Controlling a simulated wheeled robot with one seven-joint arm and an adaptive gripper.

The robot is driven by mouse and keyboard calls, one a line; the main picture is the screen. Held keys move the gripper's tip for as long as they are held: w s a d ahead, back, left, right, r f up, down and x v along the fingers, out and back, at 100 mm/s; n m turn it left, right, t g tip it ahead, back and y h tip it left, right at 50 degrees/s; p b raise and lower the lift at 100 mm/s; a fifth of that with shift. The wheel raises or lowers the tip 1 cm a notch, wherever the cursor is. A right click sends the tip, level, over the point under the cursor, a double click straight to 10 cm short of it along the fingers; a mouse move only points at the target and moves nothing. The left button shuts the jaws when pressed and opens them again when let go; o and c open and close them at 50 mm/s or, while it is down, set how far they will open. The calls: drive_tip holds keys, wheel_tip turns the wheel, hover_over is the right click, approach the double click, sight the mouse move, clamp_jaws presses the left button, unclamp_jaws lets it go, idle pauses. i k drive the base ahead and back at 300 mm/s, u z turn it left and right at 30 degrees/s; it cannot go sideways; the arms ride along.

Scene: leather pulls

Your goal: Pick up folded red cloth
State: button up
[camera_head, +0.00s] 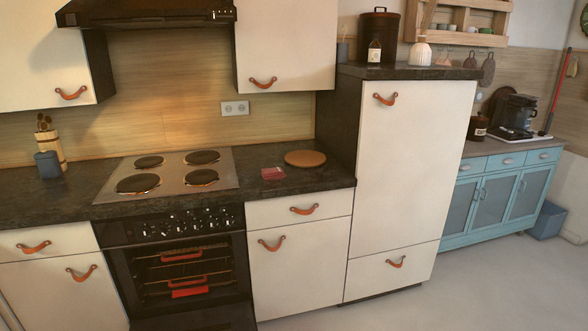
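A small folded red cloth (273,173) lies flat on the dark countertop (262,194), right of the stove top and left of a round brown board. It looks red with a paler pattern, too small to make out. Nothing covers it. My gripper and arm are not in this view.
The stove top (170,173) with several dark burners is left of the cloth, and the round board (305,158) is close on its right. A tall white cabinet (408,180) bounds the counter on the right. The grey floor (480,290) at the lower right is clear.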

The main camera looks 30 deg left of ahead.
sight(271, 174)
drive_tip(key=u, duration=0.25)
drive_tip(key=i, duration=0.8)
drive_tip(key=u, duration=0.55)
